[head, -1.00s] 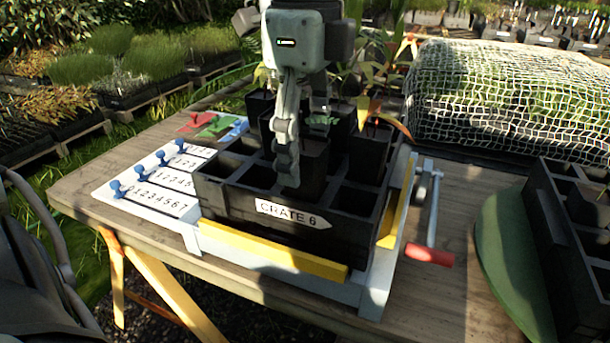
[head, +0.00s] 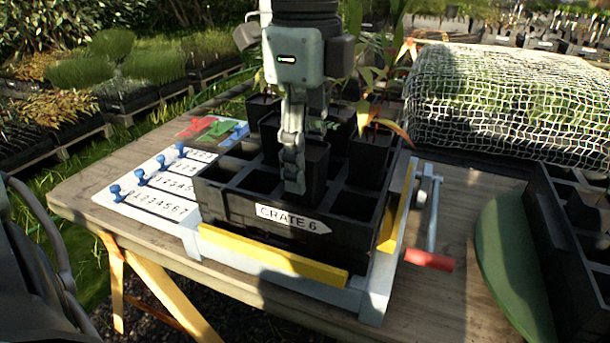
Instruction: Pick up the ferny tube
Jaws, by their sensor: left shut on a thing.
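The ferny tube (head: 316,165) is a dark square pot with a small tuft of ferny green leaves (head: 323,127). It stands upright among other dark tubes in the black crate (head: 235,208), labelled CRATE 6. My left gripper (head: 294,186) comes down from above, at the tube's left front side. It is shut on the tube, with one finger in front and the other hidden. The tube's lower part is hidden by the crate's front wall. My right gripper is not in view.
Taller leafy plants (head: 375,115) stand close behind and right of the gripper. The crate sits in a pale frame with yellow bars (head: 273,255). A red-handled crank (head: 430,259) and a netted cover (head: 500,100) are at the right. A numbered board (head: 150,196) with blue pegs lies left.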

